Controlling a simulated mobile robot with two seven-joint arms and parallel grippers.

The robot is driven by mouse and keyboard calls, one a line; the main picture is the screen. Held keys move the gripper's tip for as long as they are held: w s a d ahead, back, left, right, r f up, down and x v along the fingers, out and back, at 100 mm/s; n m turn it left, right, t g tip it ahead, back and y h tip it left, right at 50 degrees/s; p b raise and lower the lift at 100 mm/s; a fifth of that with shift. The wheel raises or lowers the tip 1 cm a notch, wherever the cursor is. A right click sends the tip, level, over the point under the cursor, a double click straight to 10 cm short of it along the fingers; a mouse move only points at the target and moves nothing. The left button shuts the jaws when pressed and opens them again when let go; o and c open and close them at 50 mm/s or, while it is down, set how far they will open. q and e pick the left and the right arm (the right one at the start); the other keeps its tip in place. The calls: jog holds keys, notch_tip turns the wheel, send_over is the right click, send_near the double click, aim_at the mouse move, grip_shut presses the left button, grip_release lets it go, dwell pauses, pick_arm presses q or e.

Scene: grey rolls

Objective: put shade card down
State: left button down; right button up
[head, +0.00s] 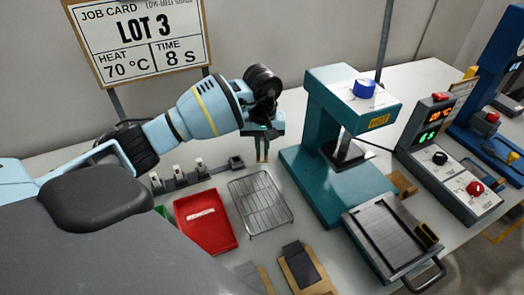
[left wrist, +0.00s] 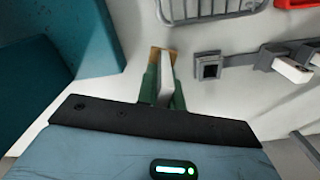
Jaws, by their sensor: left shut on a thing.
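A grey rail (head: 190,180) holds several small white-topped pieces. The dark square holder (head: 236,162) at its right end, also in the left wrist view (left wrist: 208,68), stands beside the gripper. My right gripper is not in view.
The wire rack (head: 262,203) and red tray (head: 205,220) lie in front of the rail. The teal press (head: 335,150) stands close right of the gripper.

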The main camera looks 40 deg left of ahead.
pick_arm(q)
jog(key=shift+f, duration=1.05)
jog(key=shift+f, duration=0.2)
jog(key=c, duration=1.5)
grip_release()
jog(key=shift+c, duration=0.2)
notch_tip(320, 180, up, 12)
jog(key=shift+r, duration=0.15)
jog(key=shift+o, duration=0.5)
